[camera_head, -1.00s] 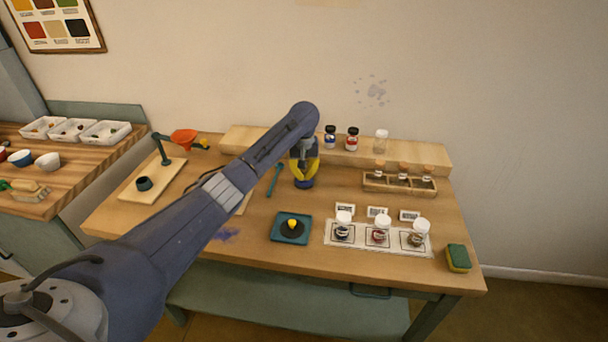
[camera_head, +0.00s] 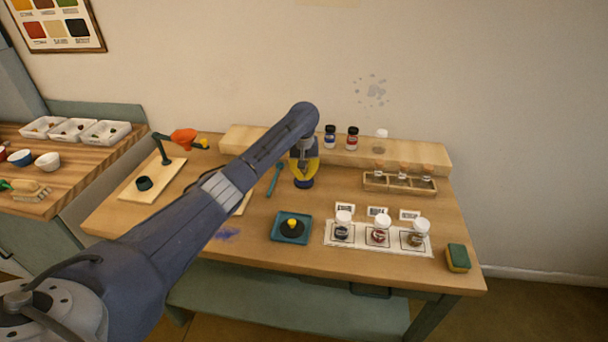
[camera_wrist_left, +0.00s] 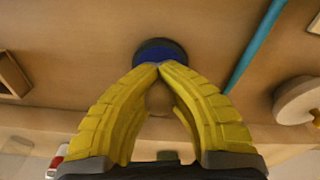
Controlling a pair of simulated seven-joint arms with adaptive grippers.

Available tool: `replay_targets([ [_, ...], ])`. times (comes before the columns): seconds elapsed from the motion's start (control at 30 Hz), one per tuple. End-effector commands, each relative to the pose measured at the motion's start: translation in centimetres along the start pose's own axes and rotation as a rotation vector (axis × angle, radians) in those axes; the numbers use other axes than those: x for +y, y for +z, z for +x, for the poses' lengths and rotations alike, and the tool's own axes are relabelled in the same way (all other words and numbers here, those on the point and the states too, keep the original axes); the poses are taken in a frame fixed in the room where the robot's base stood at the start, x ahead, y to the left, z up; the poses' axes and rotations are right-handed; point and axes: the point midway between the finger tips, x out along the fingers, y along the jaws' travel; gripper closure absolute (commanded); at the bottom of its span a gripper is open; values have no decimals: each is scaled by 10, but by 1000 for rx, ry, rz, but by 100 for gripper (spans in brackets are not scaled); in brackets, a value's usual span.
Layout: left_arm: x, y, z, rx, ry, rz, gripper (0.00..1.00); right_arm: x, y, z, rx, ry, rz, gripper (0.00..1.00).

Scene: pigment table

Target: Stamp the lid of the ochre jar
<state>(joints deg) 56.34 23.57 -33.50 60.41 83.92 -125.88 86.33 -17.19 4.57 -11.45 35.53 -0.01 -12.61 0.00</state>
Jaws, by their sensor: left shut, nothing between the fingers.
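My left gripper (camera_head: 304,178) is shut and empty, pointing down over the table's middle. Its yellow fingertips (camera_wrist_left: 158,66) meet in the wrist view, just in front of or above a round blue thing with a dark rim (camera_wrist_left: 160,50); I cannot tell whether they touch it. The blue thing also shows below the gripper in the head view (camera_head: 304,184). Three white-lidded jars stand on a pale mat (camera_head: 333,247): a dark one (camera_head: 343,231), a red one (camera_head: 380,235) and a brownish-olive one (camera_head: 415,239), possibly the ochre jar. A teal tray (camera_head: 276,236) holds a black disc with a yellow knob (camera_head: 292,224).
A raised shelf (camera_head: 437,154) at the back carries several jars. A wooden rack (camera_head: 370,184) holds corked vials. A sponge (camera_head: 458,257) lies at the right edge. An orange-headed stand (camera_head: 162,152) is at left; a teal stick (camera_head: 273,180) lies beside the gripper.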

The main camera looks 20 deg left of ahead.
Motion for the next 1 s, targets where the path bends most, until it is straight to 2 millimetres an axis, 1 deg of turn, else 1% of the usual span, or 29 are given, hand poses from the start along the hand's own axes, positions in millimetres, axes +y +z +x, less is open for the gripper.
replay_targets([
  [0.13, -1, 1, 2, -3, -2, 0, 100, 0, 0, 0, 0, 0, 0, 73],
  [0.27, 0, 1, -1, -3, -2, 0, 100, 0, 0, 0, 0, 0, 0, 73],
  [1.0, 0, -4, -52, 1, -1, 0, 100, 0, 0, 0, 0, 0, 0, 73],
])
